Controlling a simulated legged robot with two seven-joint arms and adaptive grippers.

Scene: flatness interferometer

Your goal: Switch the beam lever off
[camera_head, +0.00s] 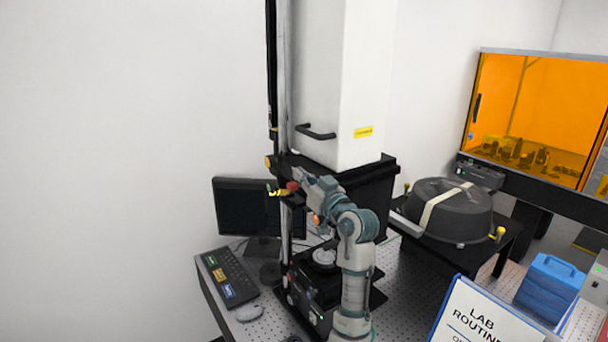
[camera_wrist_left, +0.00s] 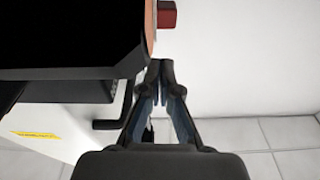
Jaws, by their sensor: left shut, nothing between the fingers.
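The beam lever shows as a small red knob (camera_head: 292,186) at the front left edge of the black collar under the tall white column. In the left wrist view a red block (camera_wrist_left: 167,14), likely the same knob, is at the top beside a copper-coloured edge. My left gripper (camera_head: 301,176) is beside the red knob in the head view, its fingertips partly lost against the dark collar. In the wrist view the left gripper (camera_wrist_left: 160,66) has its fingertips together and empty, with a visible gap below the red block. I cannot tell the lever's position. My right gripper is not in view.
The white column (camera_head: 350,90) with a black handle (camera_head: 315,132) rises behind the arm. A monitor (camera_head: 243,207) and keyboard (camera_head: 228,277) stand left. A black domed cover (camera_head: 450,208), blue case (camera_head: 549,287) and sign (camera_head: 485,315) are right. Open air lies left of the collar.

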